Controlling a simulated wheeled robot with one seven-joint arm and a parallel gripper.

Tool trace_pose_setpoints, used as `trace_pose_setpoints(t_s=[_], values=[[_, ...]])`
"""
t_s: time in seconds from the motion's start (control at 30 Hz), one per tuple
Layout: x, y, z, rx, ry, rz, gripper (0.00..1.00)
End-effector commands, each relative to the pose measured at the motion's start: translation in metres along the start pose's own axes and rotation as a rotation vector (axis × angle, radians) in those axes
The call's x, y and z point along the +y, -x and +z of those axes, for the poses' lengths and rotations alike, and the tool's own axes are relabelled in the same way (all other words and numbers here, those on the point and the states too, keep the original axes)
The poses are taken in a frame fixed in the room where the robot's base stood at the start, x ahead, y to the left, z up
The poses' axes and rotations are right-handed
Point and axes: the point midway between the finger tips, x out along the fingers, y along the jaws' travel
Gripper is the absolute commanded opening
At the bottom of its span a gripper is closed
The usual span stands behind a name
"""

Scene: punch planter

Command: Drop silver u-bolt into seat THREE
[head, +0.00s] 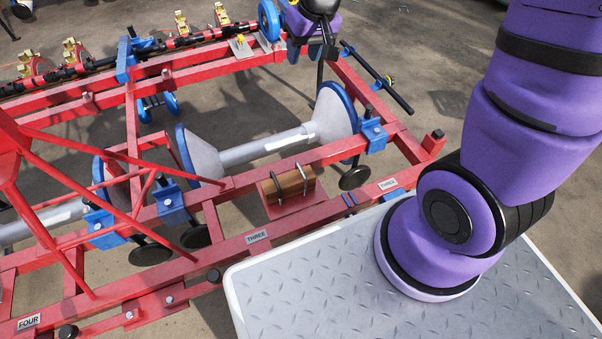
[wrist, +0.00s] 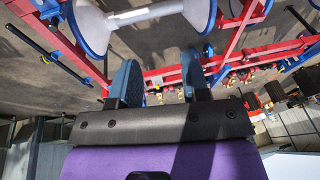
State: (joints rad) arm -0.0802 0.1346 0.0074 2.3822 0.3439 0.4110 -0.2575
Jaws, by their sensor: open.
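A brown wooden block (head: 290,185) sits on a red plate on the planter's near side in the head view. Two thin U-shaped bolts, a left one (head: 275,188) and a right one (head: 302,179), stand at the block; which is the silver one is hard to tell. A label (head: 257,237) reading THREE is on the near red beam, below left of the block. My gripper (head: 312,48) is at the top of the head view, over the planter's far side. In the wrist view its fingers (wrist: 161,85) are apart with nothing between them.
Another label (head: 387,184), too small to read surely, is right of the block, and a FOUR label (head: 28,321) is at lower left. A grey roller (head: 265,146) with blue-rimmed discs lies behind the block. Red beams (head: 190,275) and slanting struts crowd the left.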

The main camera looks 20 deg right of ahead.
Motion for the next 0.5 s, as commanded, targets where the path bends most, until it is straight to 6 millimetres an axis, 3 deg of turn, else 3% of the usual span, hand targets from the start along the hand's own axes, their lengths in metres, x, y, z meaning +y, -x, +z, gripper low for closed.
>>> trace_pose_setpoints(t_s=[0.03,0.27,0.5], values=[[0.001,-0.021,-0.002,-0.022,-0.005,0.002,0.43],[0.007,-0.107,-0.003,-0.08,-0.022,0.022,0.43],[0.018,-0.198,0.015,-0.145,-0.039,0.067,0.43]])
